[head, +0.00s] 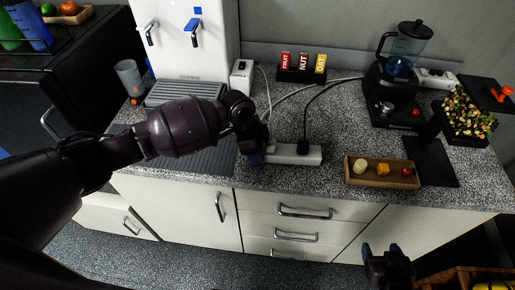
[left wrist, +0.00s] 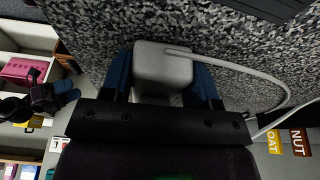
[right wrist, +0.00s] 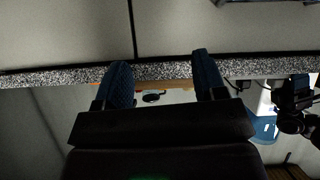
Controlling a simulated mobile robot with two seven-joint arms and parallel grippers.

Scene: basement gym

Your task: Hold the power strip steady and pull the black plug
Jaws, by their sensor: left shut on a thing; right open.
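The white power strip (head: 290,154) lies on the speckled counter near its front edge. The black plug (head: 303,147) sits upright in the strip toward its right end, with a black cord curving up and back. My left gripper (head: 256,157) is shut on the strip's left end; in the left wrist view the blue fingers lie on both sides of the white strip end (left wrist: 163,68). My right gripper (head: 385,252) is low in front of the drawers, right of the strip and apart from it. Its blue fingers (right wrist: 160,80) are spread and empty in the right wrist view.
A wooden tray (head: 350,174) with small food pieces stands right of the strip. Behind are a bar box (head: 301,76), a white socket box (head: 241,78) with a white cord, and a blender (head: 400,85). The counter edge lies between my right gripper and the strip.

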